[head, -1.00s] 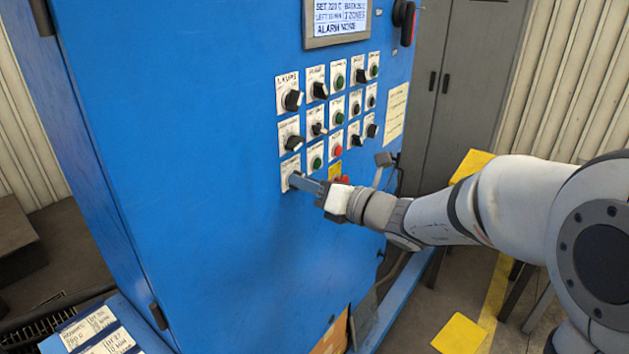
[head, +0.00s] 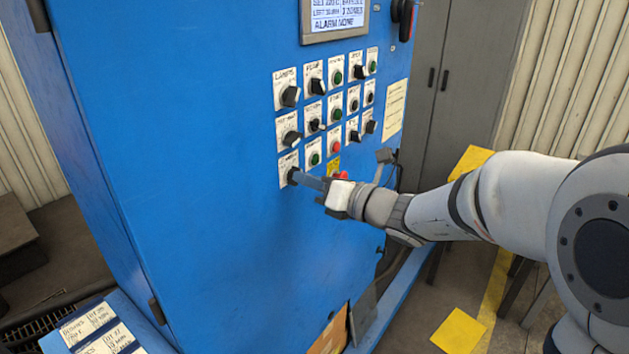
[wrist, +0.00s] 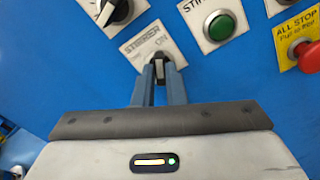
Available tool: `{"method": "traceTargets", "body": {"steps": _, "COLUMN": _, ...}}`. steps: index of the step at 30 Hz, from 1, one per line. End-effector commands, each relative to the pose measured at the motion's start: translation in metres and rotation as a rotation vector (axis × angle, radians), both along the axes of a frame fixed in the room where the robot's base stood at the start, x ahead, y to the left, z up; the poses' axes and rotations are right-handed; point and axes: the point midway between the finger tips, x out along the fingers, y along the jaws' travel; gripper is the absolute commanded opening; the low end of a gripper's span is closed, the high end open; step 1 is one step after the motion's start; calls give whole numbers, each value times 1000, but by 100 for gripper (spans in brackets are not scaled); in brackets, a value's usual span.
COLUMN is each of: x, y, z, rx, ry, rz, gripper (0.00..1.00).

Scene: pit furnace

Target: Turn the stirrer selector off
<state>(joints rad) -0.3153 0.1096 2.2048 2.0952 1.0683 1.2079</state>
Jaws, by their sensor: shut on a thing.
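The stirrer selector (wrist: 166,70) is a black knob on a white plate marked STIRRER (wrist: 146,47), with ON readable beside it. In the head view this selector (head: 291,176) is at the lower left of the blue panel's controls. My gripper (wrist: 160,82) has its two blue-grey fingers on either side of the knob, shut on it. In the head view my gripper (head: 298,178) reaches the knob from the right. The fingers hide part of the knob and plate, so I cannot tell its exact setting.
A green button (wrist: 219,25) sits right of the selector, and a red ALL STOP button (wrist: 305,55) on a yellow plate is further right. Another black selector (wrist: 115,10) is just above. A display (head: 337,18) tops the panel. Bare blue cabinet lies below.

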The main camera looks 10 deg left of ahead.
Motion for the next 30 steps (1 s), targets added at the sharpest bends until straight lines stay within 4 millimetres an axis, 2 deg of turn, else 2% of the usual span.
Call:
{"method": "traceTargets", "body": {"steps": 11, "x": -2, "y": 6, "z": -3, "rx": -60, "ry": -172, "rz": 7, "gripper": 0}}
{"method": "traceTargets", "body": {"steps": 30, "x": -5, "y": 7, "z": -3, "rx": -283, "ry": -712, "rz": 6, "gripper": 0}}
